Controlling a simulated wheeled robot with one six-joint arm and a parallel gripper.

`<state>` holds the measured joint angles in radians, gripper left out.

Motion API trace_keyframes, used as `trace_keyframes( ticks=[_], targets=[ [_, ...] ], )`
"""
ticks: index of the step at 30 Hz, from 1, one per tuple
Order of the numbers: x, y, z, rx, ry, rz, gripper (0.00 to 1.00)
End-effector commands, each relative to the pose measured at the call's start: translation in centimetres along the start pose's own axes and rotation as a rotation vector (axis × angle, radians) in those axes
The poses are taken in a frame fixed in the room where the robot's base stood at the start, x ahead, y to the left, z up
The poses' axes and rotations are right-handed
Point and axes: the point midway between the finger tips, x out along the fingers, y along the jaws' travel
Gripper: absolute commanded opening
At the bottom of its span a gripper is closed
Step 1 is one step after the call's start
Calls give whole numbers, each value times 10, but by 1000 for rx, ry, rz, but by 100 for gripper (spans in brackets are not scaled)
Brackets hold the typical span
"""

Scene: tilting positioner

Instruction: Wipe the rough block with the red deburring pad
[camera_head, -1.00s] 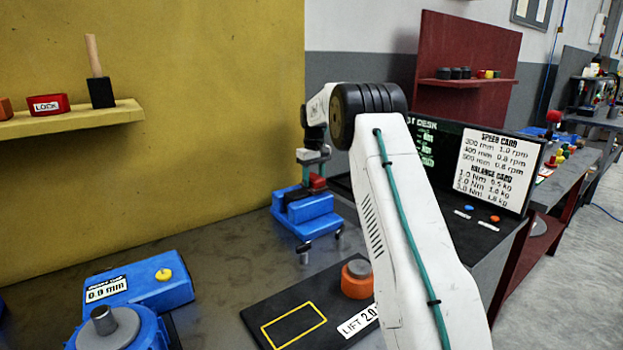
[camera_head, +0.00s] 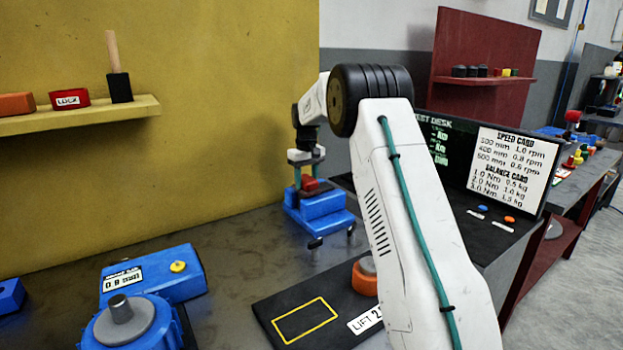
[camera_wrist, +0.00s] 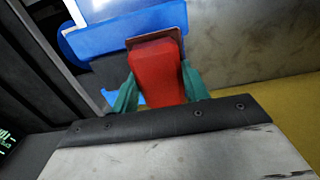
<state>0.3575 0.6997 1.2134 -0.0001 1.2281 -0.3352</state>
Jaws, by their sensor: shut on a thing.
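My gripper (camera_wrist: 157,88) is shut on the red pad (camera_wrist: 157,70), with a teal finger on each side of it in the wrist view. A thin brown layer shows along the pad's far edge. In the head view the red pad (camera_head: 310,184) is low over the blue fixture (camera_head: 322,214) at the back of the bench. In the wrist view the pad overlaps the blue fixture (camera_wrist: 108,38). I cannot clearly make out the rough block, and whether the pad touches anything is hidden.
A blue unit with a grey disc (camera_head: 125,322) stands at the front left. A black mat (camera_head: 270,309) with a yellow outline and an orange weight (camera_head: 364,279) lies in front of the fixture. A yellow panel (camera_head: 230,110) rises behind. The grey bench between is clear.

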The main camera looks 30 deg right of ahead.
Motion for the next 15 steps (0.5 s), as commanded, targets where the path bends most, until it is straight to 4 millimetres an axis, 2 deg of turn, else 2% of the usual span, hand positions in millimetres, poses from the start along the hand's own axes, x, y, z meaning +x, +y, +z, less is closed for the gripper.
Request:
trace_keyframes(
  ticks=[5, 7, 9, 15],
  targets=[
    [1, -13, 2, 2, -2, -1, 24],
    [-6, -14, 0, 1, 1, 0, 24],
    [-22, -15, 0, -1, 2, 0, 24],
    [-39, -19, -1, -5, 1, 0, 24]
  ],
)
